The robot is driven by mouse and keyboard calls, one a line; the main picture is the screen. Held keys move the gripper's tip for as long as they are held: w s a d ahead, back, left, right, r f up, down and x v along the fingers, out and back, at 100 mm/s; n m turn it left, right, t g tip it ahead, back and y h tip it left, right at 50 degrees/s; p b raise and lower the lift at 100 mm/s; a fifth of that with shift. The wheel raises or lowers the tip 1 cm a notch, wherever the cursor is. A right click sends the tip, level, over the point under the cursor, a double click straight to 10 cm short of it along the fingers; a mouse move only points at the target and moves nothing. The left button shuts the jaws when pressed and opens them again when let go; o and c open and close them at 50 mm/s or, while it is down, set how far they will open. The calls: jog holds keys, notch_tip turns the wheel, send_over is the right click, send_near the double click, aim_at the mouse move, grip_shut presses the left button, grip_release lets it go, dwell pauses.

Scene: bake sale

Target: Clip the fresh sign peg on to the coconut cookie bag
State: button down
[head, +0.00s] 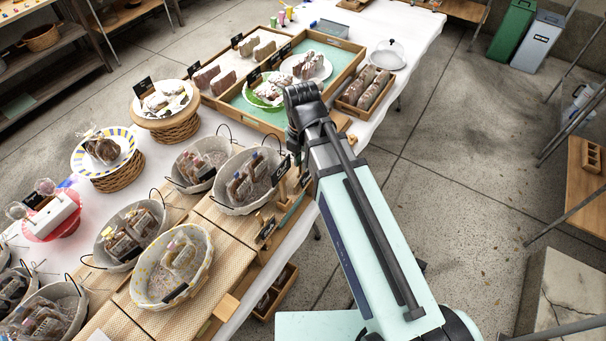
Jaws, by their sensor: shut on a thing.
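Several lined baskets hold bagged baked goods on the table's left part. One basket (224,206) near my arm holds brown bags (243,187). A yellow-dotted basket (150,290) in front holds a lighter bag (181,254). I cannot tell which bag is the coconut cookie one. Small black signs stand by the baskets, one (283,168) beside the near basket and one (266,229) at the table edge. Their text is too small to read surely, and I cannot pick out the fresh sign peg. My arm reaches up to the table's middle; my gripper is hidden behind it.
Wooden trays (352,72) with loaves and plates stand at the back. A glass dome (388,54) sits behind a small loaf crate (350,109). Cake stands (118,180) line the left. The floor (450,150) right of the table is open. A wooden bench (588,200) stands far right.

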jog(key=shift+r+p, duration=1.75)
jog(key=shift+r, duration=0.55)
